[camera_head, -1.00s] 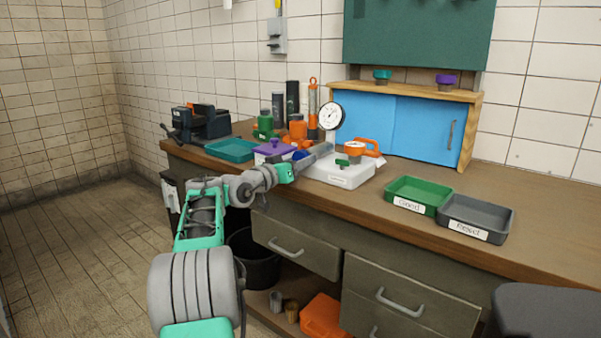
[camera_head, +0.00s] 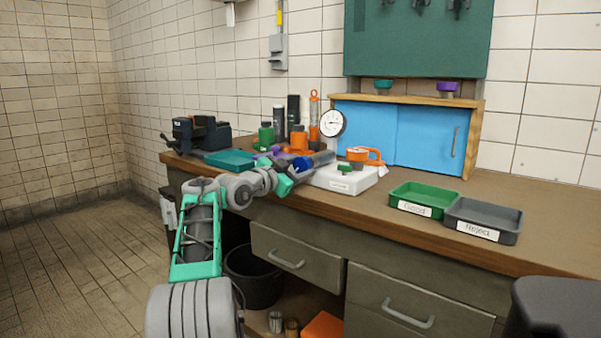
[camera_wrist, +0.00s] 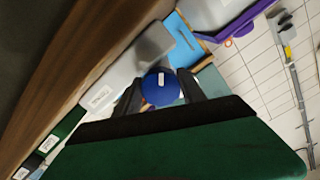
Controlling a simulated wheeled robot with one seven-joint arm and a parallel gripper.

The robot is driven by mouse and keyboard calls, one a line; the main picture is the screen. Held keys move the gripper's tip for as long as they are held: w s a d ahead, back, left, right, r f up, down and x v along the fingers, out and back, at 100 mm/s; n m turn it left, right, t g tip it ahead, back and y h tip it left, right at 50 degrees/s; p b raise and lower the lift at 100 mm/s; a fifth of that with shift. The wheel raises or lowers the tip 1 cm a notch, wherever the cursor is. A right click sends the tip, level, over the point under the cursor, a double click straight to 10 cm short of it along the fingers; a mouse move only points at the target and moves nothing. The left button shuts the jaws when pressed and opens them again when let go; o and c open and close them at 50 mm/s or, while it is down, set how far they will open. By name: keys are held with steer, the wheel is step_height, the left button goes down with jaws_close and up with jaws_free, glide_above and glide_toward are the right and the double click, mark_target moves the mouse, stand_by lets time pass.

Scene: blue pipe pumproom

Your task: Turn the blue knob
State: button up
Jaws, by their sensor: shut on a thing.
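The blue knob (camera_wrist: 160,88) shows in the wrist view as a round blue cap with a small white mark. My gripper (camera_wrist: 162,86) has one dark finger on each side of it and is shut on it. In the head view the blue knob (camera_head: 302,165) is partly hidden by my gripper (camera_head: 305,163), at the left end of a white labelled block (camera_head: 345,180). A green knob (camera_head: 344,168) and an orange-topped part sit on the same block. How far the knob is turned cannot be told.
A dial gauge (camera_head: 331,123) stands close behind. Orange and green bottles, a teal tray (camera_head: 231,160) and a vise (camera_head: 202,133) are to the left. A green tray (camera_head: 424,199) and a grey tray (camera_head: 483,221) lie to the right, with bare bench in front of the blue cabinet (camera_head: 400,136).

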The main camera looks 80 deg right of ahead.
steer(key=shift+f+m, duration=0.15)
steer(key=shift+m, duration=0.15)
steer(key=o, duration=1.4)
steer(key=shift+c, duration=0.2)
steer(key=v, duration=0.7)
steer(key=shift+w+a+p, duration=0.2)
steer(key=shift+a+p, duration=0.15)
steer(key=shift+a, duration=0.05)
